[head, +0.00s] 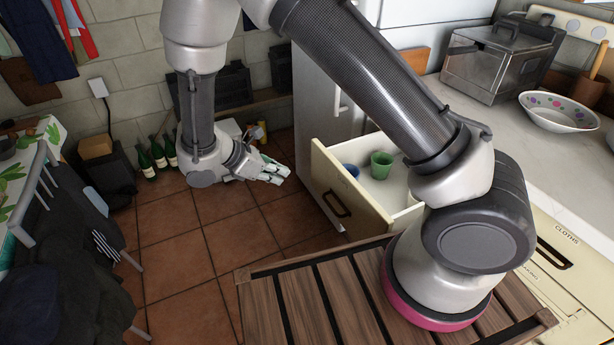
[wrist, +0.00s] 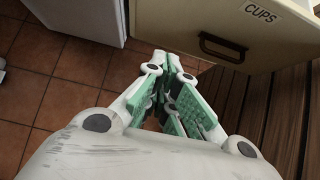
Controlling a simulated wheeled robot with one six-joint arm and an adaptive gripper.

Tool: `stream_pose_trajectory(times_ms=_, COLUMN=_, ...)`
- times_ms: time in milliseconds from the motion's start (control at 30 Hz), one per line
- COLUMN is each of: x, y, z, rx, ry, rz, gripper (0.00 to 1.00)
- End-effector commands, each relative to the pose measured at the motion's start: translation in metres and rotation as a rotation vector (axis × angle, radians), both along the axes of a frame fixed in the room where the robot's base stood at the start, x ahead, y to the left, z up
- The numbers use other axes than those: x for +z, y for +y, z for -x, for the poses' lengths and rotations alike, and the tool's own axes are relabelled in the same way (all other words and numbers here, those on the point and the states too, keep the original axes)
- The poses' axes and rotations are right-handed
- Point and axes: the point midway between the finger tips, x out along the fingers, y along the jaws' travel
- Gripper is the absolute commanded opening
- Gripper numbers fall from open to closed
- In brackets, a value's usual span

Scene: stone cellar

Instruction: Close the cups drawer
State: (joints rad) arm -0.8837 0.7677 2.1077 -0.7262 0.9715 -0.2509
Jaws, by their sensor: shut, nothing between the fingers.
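The cups drawer (head: 345,191) stands pulled out from the counter in the head view, cream-fronted with a dark handle (head: 333,204). Inside it are a green cup (head: 381,165) and a blue cup (head: 351,170); my arm hides part of the drawer. In the wrist view the drawer front (wrist: 275,32) shows a CUPS label and its dark handle (wrist: 222,47) at the upper right. My gripper (head: 277,174) is shut and empty, in front of the drawer and to its left in the head view. In the wrist view the fingertips (wrist: 167,62) are left of the handle, apart from it.
A white fridge (head: 318,105) stands beyond the drawer. The counter (head: 480,130) holds a metal bread box (head: 500,62) and a dotted bowl (head: 558,112). Several bottles (head: 152,155) stand by the wall. A dark-draped chair (head: 75,235) is at left. Tiled floor (head: 185,245) between is clear.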

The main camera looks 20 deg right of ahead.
Motion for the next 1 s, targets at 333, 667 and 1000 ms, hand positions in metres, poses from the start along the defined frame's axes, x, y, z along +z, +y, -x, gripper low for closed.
stream_pose_trajectory(times_ms=333, x=-0.053, y=-0.054, z=-0.009, rx=-0.006, ry=0.003, rz=0.002, gripper=0.00)
stream_pose_trajectory(times_ms=667, x=-0.052, y=-0.088, z=-0.017, rx=-0.005, ry=0.000, rz=-0.001, gripper=0.00)
stream_pose_trajectory(times_ms=1000, x=-0.051, y=-0.090, z=-0.018, rx=-0.004, ry=0.000, rz=-0.001, gripper=0.00)
